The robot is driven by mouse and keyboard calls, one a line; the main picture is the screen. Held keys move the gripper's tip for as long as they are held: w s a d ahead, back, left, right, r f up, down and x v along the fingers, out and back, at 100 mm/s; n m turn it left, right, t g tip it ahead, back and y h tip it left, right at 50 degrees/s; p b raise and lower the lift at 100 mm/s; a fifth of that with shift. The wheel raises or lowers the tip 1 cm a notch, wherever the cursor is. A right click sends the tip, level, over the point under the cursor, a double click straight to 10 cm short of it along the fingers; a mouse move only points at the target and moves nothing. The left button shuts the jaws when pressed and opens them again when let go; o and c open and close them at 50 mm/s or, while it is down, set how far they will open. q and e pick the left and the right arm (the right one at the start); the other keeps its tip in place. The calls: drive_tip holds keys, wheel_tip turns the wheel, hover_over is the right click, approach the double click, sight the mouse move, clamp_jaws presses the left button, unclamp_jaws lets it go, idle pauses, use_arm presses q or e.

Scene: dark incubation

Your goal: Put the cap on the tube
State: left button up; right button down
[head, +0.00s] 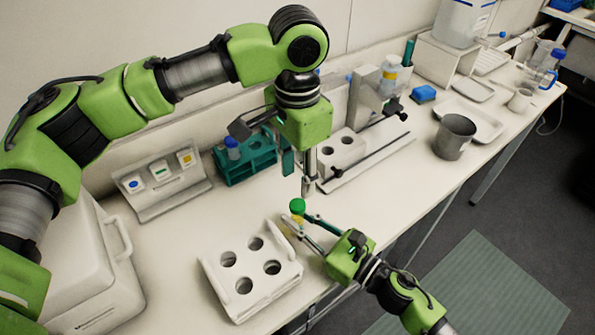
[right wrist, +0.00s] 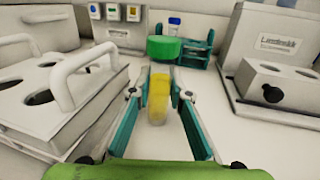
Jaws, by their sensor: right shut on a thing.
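A yellow tube (head: 297,217) stands between the fingers of my right gripper (head: 299,228), which is shut on it above the bench. The tube also shows in the right wrist view (right wrist: 158,97), slightly tilted, between the teal finger pads. A green cap (head: 297,205) is at the tube's top end; the cap in the right wrist view (right wrist: 163,48) appears just above the tube's upper edge, slightly to the right. I cannot tell whether it is fully seated.
A white four-hole rack (head: 210,272) is near the front edge. A teal rack (head: 237,171) with a blue-capped tube stands behind. A button panel (head: 148,210), a two-hole white block (head: 351,139) and a grey beaker (head: 453,137) surround them. A white handled box (head: 80,270) is at left.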

sight(297, 204)
idle(0.4)
use_arm(q)
drive_tip(key=shift+f, duration=4)
clamp_jaws()
